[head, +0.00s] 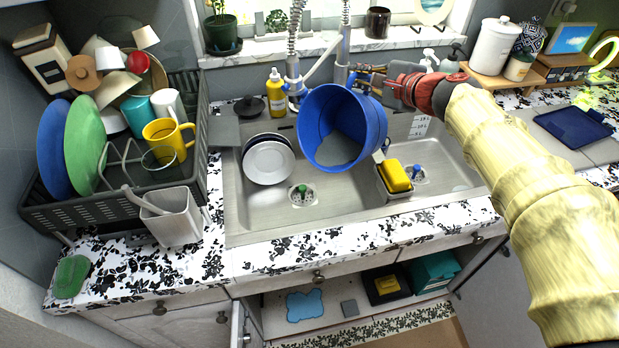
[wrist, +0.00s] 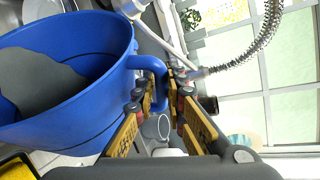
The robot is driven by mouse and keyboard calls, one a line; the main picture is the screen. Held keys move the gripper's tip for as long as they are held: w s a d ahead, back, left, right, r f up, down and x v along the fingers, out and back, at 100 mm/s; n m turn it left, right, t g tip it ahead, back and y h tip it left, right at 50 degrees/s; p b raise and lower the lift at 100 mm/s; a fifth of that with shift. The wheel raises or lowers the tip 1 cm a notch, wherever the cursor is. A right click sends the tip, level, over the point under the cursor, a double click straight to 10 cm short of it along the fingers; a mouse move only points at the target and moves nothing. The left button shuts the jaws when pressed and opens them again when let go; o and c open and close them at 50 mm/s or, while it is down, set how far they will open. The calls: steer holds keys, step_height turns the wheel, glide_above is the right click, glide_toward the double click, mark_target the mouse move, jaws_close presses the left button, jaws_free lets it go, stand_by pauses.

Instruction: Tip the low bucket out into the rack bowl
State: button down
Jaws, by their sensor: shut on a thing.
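The blue bucket (head: 378,125) hangs over the sink in the head view, tilted with its mouth facing the camera. A grey patch shows inside it; I cannot tell whether this is contents or the bucket's floor. My gripper (head: 374,78) is at the bucket's upper right, shut on its handle. The wrist view shows the blue handle (wrist: 156,72) between the yellow-and-black fingers (wrist: 168,92). The dish rack (head: 110,205) stands left of the sink, apart from the bucket. A tan bowl (head: 117,88) leans in its back part among other dishes, partly hidden.
The sink (head: 245,222) holds stacked plates (head: 268,165) and a caddy with a yellow sponge (head: 395,175). The coiled faucet (head: 293,45) rises behind the bucket, with a yellow bottle (head: 276,95) beside it. A yellow mug (head: 165,140) and green plate (head: 85,145) fill the rack's front.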

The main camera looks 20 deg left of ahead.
mark_target(353, 76)
steer(key=shift+s+a+r, duration=0.2)
steer(key=shift+s+r, duration=0.15)
steer(key=shift+s, duration=0.05)
steer(key=shift+s+a+r+n+t, duration=0.25)
steer(key=shift+s+r+n+t, duration=0.15)
steer(key=shift+s, duration=0.1)
stand_by(0.8)
steer(key=shift+s, duration=0.1)
steer(key=shift+s+a+r, duration=0.1)
steer(key=shift+s+a, duration=0.05)
steer(key=shift+s+a+r, duration=0.15)
steer(key=shift+s, duration=0.2)
steer(key=shift+s+a+r+n, duration=0.1)
steer(key=shift+s+a+n, duration=0.1)
steer(key=shift+s+n, duration=0.15)
stand_by(0.5)
